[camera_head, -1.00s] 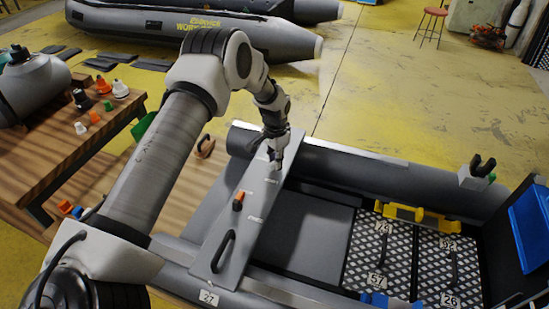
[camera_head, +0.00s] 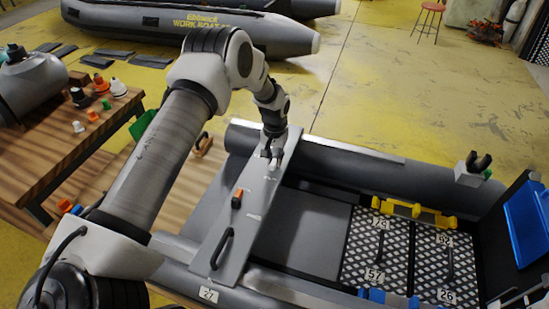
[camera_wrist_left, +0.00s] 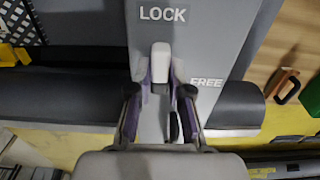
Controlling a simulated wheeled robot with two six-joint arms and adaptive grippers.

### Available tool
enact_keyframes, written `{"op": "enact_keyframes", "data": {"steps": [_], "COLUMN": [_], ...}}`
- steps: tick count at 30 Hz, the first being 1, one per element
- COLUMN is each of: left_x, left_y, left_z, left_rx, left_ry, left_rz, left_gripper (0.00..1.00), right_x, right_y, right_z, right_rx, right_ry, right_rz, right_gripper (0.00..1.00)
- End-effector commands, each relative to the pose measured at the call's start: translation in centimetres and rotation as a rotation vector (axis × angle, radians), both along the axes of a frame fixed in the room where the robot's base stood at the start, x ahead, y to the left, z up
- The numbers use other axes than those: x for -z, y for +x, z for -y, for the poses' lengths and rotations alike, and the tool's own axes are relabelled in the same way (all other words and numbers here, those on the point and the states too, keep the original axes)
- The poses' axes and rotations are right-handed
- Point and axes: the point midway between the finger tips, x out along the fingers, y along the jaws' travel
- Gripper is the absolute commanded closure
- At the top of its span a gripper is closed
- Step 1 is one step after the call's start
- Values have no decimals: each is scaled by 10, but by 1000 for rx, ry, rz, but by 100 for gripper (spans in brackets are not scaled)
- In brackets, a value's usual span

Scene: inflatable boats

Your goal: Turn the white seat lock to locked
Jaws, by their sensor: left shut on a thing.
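The white seat lock (camera_wrist_left: 160,62) is a small lever on the grey seat board (camera_head: 222,220), which lies across the grey boat. In the left wrist view the lever points toward the printed word LOCK (camera_wrist_left: 163,14). The word FREE (camera_wrist_left: 206,83) is to its right. My left gripper (camera_wrist_left: 160,88) is shut on the white lock, with a purple-padded finger on each side. In the head view the left gripper (camera_head: 271,158) is at the far end of the seat board, and its fingers mostly hide the lock. My right gripper is not in view.
An orange lock (camera_head: 237,198) and a black handle (camera_head: 222,250) are on the same board. A yellow bracket (camera_head: 414,213) and patterned floor panels (camera_head: 375,245) lie to the right in the boat. A wooden table (camera_head: 60,150) with small coloured parts stands at left.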

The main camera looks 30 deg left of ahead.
Motion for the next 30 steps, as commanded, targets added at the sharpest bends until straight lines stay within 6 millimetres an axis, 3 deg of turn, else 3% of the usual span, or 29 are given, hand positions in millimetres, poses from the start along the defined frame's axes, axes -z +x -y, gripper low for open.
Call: {"op": "enact_keyframes", "data": {"steps": [8, 9, 10, 11, 22, 30], "left_x": [5, 5, 4, 4, -6, -67], "left_y": [-4, -4, -4, -3, 0, 0], "left_z": [1, 1, 1, 1, 0, 1], "left_rx": [-2, -2, -2, -2, -1, 0], "left_ry": [-3, -3, -3, -2, -1, -1], "left_rz": [-12, -12, -11, -10, -2, -1], "left_gripper": [100, 71, 60, 56, 56, 56], "right_x": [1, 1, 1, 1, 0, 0], "right_y": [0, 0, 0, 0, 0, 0], "right_z": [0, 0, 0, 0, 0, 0], "right_rx": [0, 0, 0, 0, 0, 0], "right_ry": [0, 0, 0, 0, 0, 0], "right_rz": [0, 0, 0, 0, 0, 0], "right_gripper": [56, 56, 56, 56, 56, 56]}}
